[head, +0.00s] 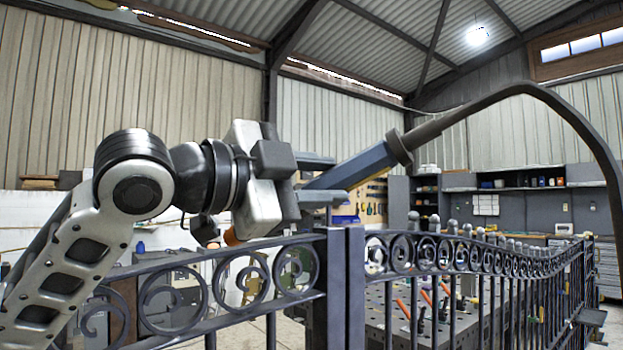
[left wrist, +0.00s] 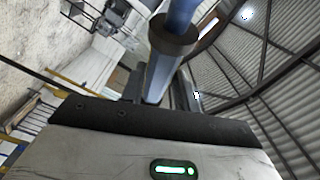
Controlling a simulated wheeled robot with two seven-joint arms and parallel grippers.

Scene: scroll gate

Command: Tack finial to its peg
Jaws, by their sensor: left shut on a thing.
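My left gripper (head: 322,180) is shut on the blue-grey handle of a torch-like tool (head: 357,165), above the gate's near post. The handle slants up to the right to a dark collar (head: 400,148). Beyond it a dark cable or hose arches to the right and down out of the picture. In the left wrist view the tool (left wrist: 160,75) sits between the fingers. Ball-topped finials (head: 434,222) stand in a row along the scroll gate (head: 440,253). I cannot tell which finial is the task's. The tool's working tip is not clearly seen. My right gripper is not in view.
The near post (head: 346,285) and a scrolled panel (head: 220,280) stand close below my left arm. Behind the bars is a perforated table (head: 375,310) with orange-handled clamps (head: 403,308). Shelves and cabinets (head: 520,203) line the back wall. The air above the gate is open except for the cable.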

